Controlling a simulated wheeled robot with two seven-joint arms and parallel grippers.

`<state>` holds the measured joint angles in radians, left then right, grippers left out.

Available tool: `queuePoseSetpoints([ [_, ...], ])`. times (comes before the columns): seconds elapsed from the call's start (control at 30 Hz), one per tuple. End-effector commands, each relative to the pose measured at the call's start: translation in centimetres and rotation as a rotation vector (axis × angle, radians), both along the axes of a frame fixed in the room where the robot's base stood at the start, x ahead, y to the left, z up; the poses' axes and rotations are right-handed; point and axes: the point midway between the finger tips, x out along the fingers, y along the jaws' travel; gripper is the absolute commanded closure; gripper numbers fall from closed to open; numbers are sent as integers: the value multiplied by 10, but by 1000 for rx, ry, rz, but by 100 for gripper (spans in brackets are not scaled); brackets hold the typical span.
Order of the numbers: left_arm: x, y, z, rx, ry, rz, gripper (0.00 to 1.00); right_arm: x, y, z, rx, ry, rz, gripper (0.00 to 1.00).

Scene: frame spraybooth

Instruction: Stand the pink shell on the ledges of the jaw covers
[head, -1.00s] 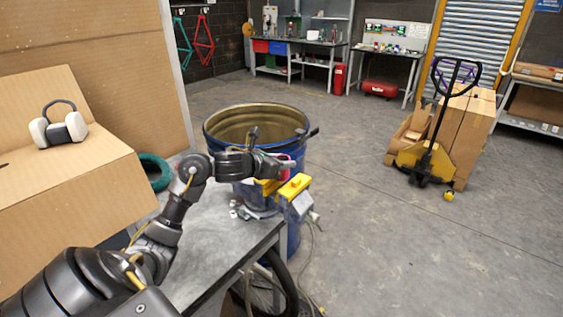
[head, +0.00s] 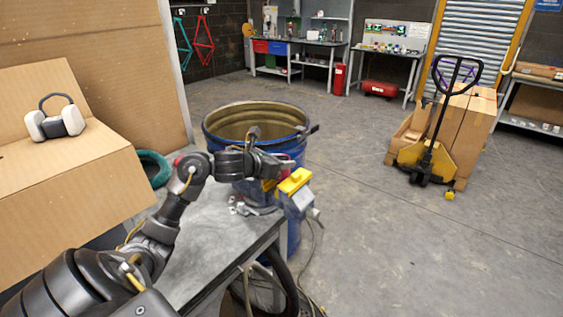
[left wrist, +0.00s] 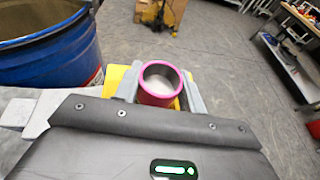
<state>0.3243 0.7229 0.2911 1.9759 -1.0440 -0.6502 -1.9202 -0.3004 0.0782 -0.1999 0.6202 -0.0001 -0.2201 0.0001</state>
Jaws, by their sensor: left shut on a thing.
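The pink shell (left wrist: 158,98) is a short open ring with a pink rim. In the left wrist view it sits between the two grey fingers of my left gripper (left wrist: 160,88), which is shut on it. In the head view my left gripper (head: 286,165) is just above the vise (head: 302,200) with yellow jaw covers (head: 295,180). Yellow of the covers (left wrist: 118,78) also shows behind the shell in the left wrist view. The ledges are hidden, and I cannot tell whether the shell touches them. My right gripper is not in view.
The vise is at the far corner of the grey bench (head: 215,250), with small loose parts (head: 238,206) beside it. A blue drum (head: 215,150) stands close behind my left arm. A cardboard box with headphones (head: 54,118) is at left.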

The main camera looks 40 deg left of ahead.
Motion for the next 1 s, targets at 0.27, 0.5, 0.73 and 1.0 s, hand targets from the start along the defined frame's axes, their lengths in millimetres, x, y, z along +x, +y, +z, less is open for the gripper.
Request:
queuePoseSetpoints([
  [0.27, 0, 0, -6, 0, -1, 0, 85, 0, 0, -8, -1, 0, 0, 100],
  [0.5, 0, 0, -5, -1, -1, 0, 85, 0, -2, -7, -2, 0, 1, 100],
  [0.73, 0, 0, -5, -1, -1, 0, 38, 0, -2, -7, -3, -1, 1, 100],
  [1.0, 0, 0, -6, 0, 1, 0, 34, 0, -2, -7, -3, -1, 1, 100],
])
